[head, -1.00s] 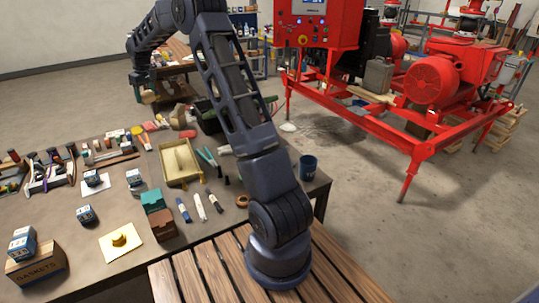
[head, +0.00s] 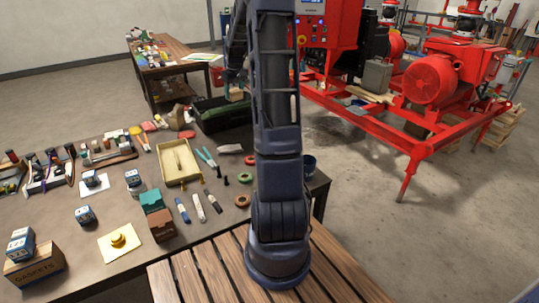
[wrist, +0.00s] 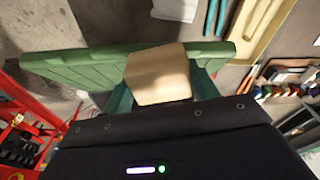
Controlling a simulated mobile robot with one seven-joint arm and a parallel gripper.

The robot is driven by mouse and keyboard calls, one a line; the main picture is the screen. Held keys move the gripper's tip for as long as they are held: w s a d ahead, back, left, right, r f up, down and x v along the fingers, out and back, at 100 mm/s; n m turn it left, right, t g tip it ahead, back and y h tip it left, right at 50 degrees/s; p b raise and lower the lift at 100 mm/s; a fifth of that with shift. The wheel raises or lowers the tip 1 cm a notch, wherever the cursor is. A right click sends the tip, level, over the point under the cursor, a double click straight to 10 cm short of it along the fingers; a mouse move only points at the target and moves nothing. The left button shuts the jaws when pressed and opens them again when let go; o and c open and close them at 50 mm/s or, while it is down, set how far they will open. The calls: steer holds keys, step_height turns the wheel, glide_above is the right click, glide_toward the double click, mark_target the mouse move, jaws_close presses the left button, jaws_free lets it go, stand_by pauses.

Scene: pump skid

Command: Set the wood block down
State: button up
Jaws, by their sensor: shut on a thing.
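The pale wood block (wrist: 158,75) is between the teal fingers of my gripper (wrist: 163,92) in the wrist view. The gripper is shut on it. In the head view the block (head: 236,95) shows beside my arm, and the gripper (head: 235,86) is partly hidden by the arm. I cannot tell whether block and crate touch.
The bench (head: 100,205) holds a tan tray (head: 172,181), teal-handled pliers (head: 206,157), a white cloth (head: 230,149) and rings. A dark blue cup (head: 309,166) stands at its right edge. The red pump skid (head: 385,140) is to the right, with open floor before it.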

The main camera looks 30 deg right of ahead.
steer(key=s+d+f+m, duration=0.2)
steer(key=s+d, duration=0.9)
steer(key=s, duration=0.2)
step_height(320, 180, down, 20)
steer(key=shift+r, duration=0.15)
steer(key=shift+f, duration=2.45)
steer(key=shift+f, duration=0.1)
steer(key=o, duration=1)
steer(key=shift+c, duration=0.2)
